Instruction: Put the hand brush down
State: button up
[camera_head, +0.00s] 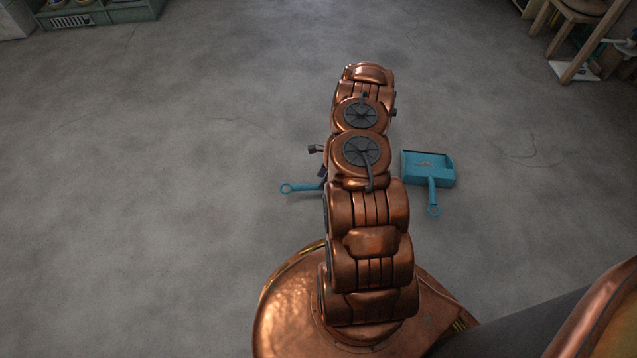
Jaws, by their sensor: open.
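The hand brush (299,188) shows only as a teal handle with a ring at its left end. It appears to lie on the floor, just left of my arm, and the arm hides its other end. My gripper (318,160) is mostly hidden behind my arm. Only small dark finger parts show, above the right end of the visible handle. It is open. I cannot tell whether a finger touches the brush.
A teal dustpan (428,170) lies on the grey concrete floor (160,180) just right of my arm. A green cabinet (105,12) stands at the far left. A wooden stool (575,30) stands at the far right. The floor on the left is clear.

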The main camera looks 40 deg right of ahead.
jog(key=w+p+v, duration=0.1)
jog(key=p+v, duration=0.1)
jog(key=v, duration=0.5)
jog(key=w+a+r+n+g, duration=0.1)
jog(key=w+a+r+n, duration=0.15)
jog(key=a+r, duration=0.45)
jog(key=w+a+r+n, duration=0.2)
jog(key=a+r+n, duration=0.25)
jog(key=r, duration=0.35)
jog(key=s+a+r+n+g, duration=0.1)
jog(key=s+a+r+n, duration=0.2)
jog(key=a+r, duration=0.4)
jog(key=s+a+r+n+g, duration=0.1)
jog(key=s+a+r+n, duration=0.15)
jog(key=a+r, duration=0.45)
jog(key=s+a+r+n+g+h, duration=0.1)
jog(key=s+a+r+n, duration=0.25)
jog(key=s+r, duration=0.3)
jog(key=s+a+r+n+g+h, duration=0.1)
jog(key=s+a+r+n, duration=0.2)
jog(key=s+r+n, duration=0.3)
jog(key=s+d+r+n+h, duration=0.1)
jog(key=s+r+n+h, duration=0.2)
jog(key=s, duration=1.4)
jog(key=shift+r+n, duration=0.25)
jog(key=shift+n, duration=0.15)
jog(key=shift+w+r, duration=0.1)
jog(key=shift+r, duration=0.05)
